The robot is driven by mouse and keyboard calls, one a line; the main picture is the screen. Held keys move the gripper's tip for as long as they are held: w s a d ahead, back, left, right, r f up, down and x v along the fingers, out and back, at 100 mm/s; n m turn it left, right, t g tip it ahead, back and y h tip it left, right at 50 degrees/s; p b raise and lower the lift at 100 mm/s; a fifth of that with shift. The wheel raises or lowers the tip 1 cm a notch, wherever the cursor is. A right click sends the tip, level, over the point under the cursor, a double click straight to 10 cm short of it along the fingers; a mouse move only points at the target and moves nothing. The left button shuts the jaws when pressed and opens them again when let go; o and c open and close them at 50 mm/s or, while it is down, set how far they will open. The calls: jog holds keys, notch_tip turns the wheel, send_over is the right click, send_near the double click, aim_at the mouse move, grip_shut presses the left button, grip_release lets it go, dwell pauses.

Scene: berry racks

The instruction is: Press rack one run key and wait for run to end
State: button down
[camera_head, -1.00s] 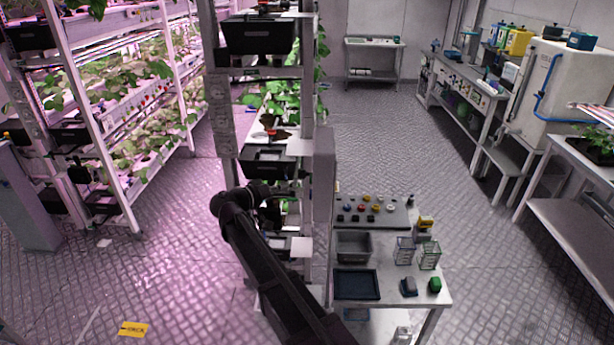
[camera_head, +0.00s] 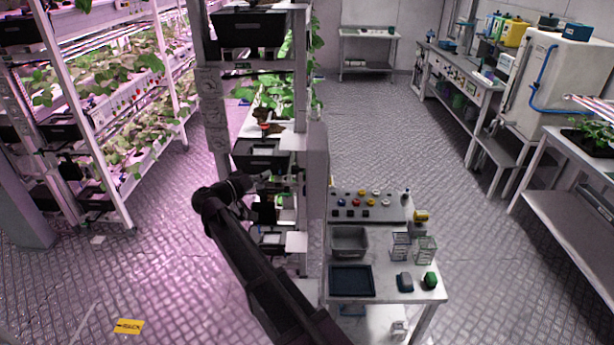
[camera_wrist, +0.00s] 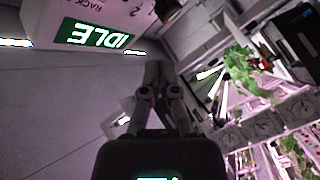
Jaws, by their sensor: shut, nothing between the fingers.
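I cannot make out a run key, and I cannot tell whether the fingertips touch the panel. In the head view my arm reaches to the near end of the middle plant rack (camera_head: 212,110), and my gripper is too dark and small there to read.
A bench (camera_head: 385,285) with a grey bin (camera_head: 350,241), a dark tray (camera_head: 352,280) and small parts stands right of the rack. Another plant rack (camera_head: 110,130) stands at left. A yellow floor sign (camera_head: 128,326) lies at lower left. The floor (camera_head: 370,130) beyond the bench is clear.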

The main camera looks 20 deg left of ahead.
jog(key=w+d, duration=0.1)
jog(key=d, duration=0.6)
jog(key=shift+w+d, duration=0.25)
jog(key=shift+w, duration=0.15)
dwell(0.4)
jog(key=shift+d, duration=0.9)
dwell(1.9)
jog(key=shift+a, duration=0.2)
dwell(0.3)
jog(key=shift+s+a, duration=0.15)
jog(key=shift+a, duration=0.5)
jog(key=shift+a, duration=0.1)
jog(key=a, duration=0.2)
jog(key=s+a, duration=0.1)
jog(key=a, duration=0.1)
jog(key=shift+s+a, duration=0.1)
jog(key=shift+a, duration=0.25)
dwell(0.8)
